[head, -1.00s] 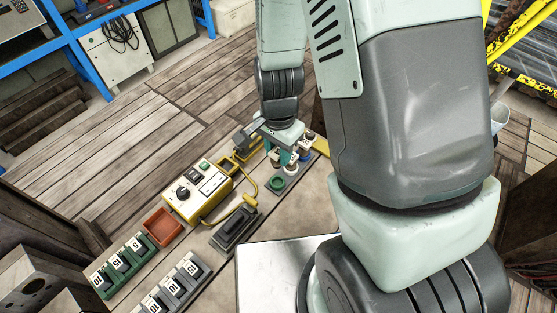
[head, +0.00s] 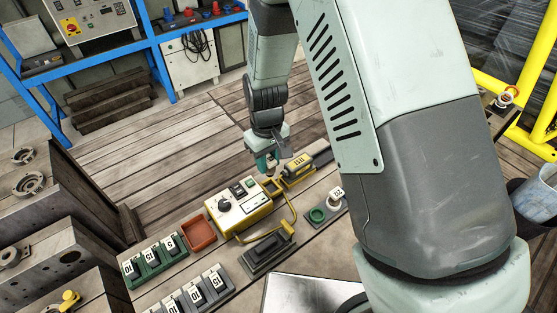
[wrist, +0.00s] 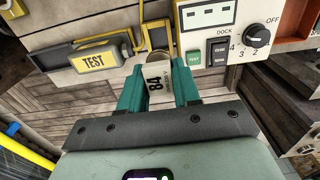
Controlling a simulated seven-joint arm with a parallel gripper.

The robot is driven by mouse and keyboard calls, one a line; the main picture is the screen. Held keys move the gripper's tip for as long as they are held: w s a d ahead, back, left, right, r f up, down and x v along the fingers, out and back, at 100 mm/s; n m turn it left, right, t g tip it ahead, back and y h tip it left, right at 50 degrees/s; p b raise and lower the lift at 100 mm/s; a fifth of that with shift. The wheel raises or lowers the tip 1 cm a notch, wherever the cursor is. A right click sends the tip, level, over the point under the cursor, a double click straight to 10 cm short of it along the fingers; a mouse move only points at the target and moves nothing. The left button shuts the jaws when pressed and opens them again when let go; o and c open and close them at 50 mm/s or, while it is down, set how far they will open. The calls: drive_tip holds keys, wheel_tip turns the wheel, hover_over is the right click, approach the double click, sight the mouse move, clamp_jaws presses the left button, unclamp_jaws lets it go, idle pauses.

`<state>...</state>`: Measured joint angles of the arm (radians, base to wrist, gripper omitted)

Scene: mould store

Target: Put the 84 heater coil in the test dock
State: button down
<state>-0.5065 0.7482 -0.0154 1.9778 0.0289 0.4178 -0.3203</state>
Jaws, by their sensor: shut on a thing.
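My gripper (wrist: 158,72) with teal fingers is shut on the 84 heater coil (wrist: 155,88), whose white label reads 84 in the wrist view. In the head view my gripper (head: 268,166) is just behind the yellow control box (head: 238,207), and the coil is too small there to make out. A small square yellow frame (head: 274,187) sits between block and box. Whether the coil touches anything cannot be told.
A grey stand with an empty green ring (head: 317,214) holds a white numbered coil (head: 336,194) at right.

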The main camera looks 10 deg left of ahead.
sight(268, 172)
drive_tip(key=shift+f, duration=2.6)
drive_tip(key=shift+f, duration=0.85)
drive_tip(key=c, duration=0.7)
unclamp_jaws()
drive_tip(key=shift+c, duration=1.1)
drive_tip(key=shift+o, duration=0.4)
drive_tip(key=shift+a+r, duration=0.1)
drive_tip(key=shift+r, duration=0.75)
drive_tip(key=shift+o, duration=0.6)
drive_tip(key=shift+r, duration=2.95)
